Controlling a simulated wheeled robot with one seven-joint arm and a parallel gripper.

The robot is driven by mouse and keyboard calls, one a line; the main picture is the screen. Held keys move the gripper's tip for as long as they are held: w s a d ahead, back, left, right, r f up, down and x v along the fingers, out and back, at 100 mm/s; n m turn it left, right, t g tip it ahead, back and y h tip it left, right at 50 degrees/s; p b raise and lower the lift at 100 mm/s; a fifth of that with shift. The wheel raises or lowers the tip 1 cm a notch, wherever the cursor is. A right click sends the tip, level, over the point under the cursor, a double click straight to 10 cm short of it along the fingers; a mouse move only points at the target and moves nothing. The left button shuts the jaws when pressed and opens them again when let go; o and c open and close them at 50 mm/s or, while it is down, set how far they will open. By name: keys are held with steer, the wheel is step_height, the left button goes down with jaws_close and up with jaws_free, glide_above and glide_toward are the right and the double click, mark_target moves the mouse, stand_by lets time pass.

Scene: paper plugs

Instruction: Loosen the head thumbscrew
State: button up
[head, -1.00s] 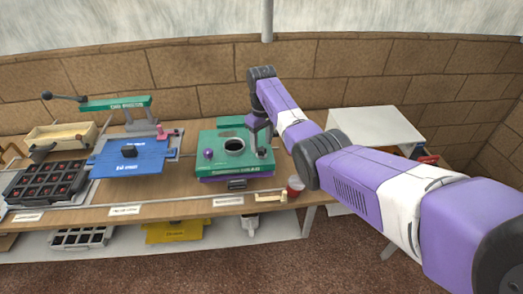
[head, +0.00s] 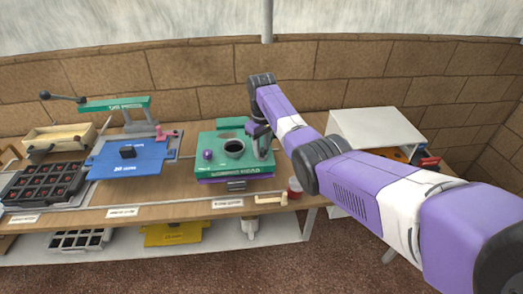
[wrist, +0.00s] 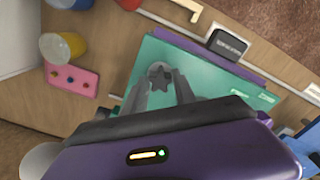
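The green head (head: 210,165), a block with a round dark opening, sits on the bench in the head view. A purple knob (head: 207,155) is on its left side. In the wrist view a grey star-shaped thumbscrew (wrist: 160,77) stands on the green surface (wrist: 210,85). My gripper (wrist: 161,80) points down at it, with one grey finger on each side and the thumbscrew between the tips. The fingers are apart; contact with the thumbscrew cannot be made out. In the head view my gripper (head: 262,148) is over the right part of the head and hides the thumbscrew.
A blue plate (head: 125,160) under a green-armed press and a dark tray (head: 45,183) are to the left. A red cup (head: 295,187) stands near the front right of the head. A white cabinet (head: 375,128) is at right. The wrist view shows a pink block (wrist: 72,80).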

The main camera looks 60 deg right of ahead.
jaws_close()
steer(key=shift+n, duration=0.7)
steer(key=o, duration=0.9)
jaws_free()
steer(key=shift+r, duration=0.1)
